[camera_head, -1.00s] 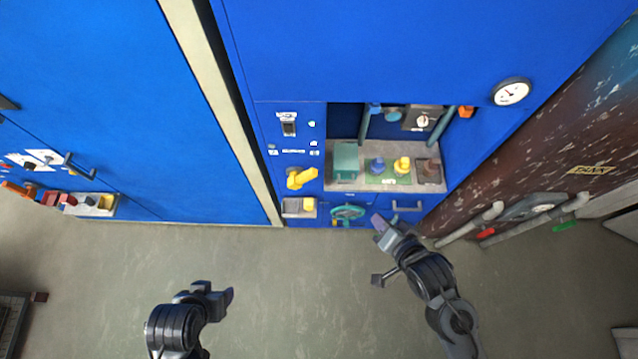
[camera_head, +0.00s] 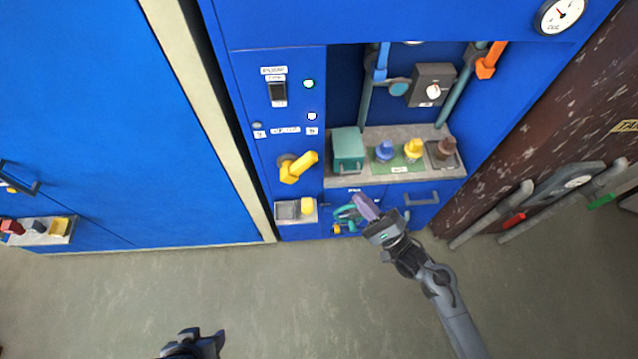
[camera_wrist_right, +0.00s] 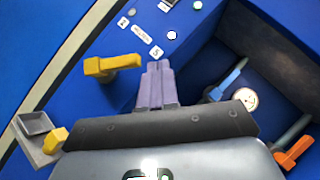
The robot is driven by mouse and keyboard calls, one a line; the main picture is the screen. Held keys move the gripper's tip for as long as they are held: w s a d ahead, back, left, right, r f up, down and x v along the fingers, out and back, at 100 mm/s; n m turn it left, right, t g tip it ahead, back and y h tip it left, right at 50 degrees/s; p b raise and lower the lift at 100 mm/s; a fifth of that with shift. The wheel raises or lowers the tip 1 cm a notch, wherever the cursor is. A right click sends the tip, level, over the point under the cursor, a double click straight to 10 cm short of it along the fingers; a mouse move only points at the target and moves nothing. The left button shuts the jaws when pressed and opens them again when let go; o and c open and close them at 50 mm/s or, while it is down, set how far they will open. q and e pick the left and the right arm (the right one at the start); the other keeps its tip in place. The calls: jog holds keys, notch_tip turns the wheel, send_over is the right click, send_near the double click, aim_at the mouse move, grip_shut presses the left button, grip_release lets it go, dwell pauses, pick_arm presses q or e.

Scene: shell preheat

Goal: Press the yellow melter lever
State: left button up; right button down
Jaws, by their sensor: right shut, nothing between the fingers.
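The yellow melter lever (camera_head: 298,166) sticks out from the blue panel on its round mount, tilted up to the right. In the right wrist view the lever (camera_wrist_right: 112,66) lies left of my fingertips, and I cannot tell whether they touch. My right gripper (camera_head: 366,206) is shut and empty, in front of the cabinet, below and right of the lever. Its purple fingers (camera_wrist_right: 155,84) are together in the right wrist view. My left gripper (camera_head: 196,343) is dark and cut off by the bottom edge, so its jaws cannot be judged.
A shelf in the blue cabinet holds a teal box (camera_head: 348,151) and blue, yellow and brown pieces. A small tray (camera_head: 287,210) with a yellow block is below the lever. A teal valve wheel (camera_head: 346,214) is partly behind my right gripper. Orange-handled pipe (camera_head: 488,62) stands right.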

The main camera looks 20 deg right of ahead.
jog(key=w+d+f+t+b, duration=0.1)
jog(key=w+f+b, duration=0.4)
jog(key=f+b, duration=0.6)
jog(key=shift+d+f+b, duration=0.15)
jog(key=shift+d+b, duration=0.25)
jog(key=shift+w, duration=0.1)
jog(key=b, duration=0.1)
send_near(317, 158)
jog(key=w, duration=0.5)
jog(key=shift+a+r, duration=0.6)
jog(key=shift+a, duration=0.2)
jog(key=shift+w+a+r, duration=0.2)
jog(key=shift+a, duration=0.05)
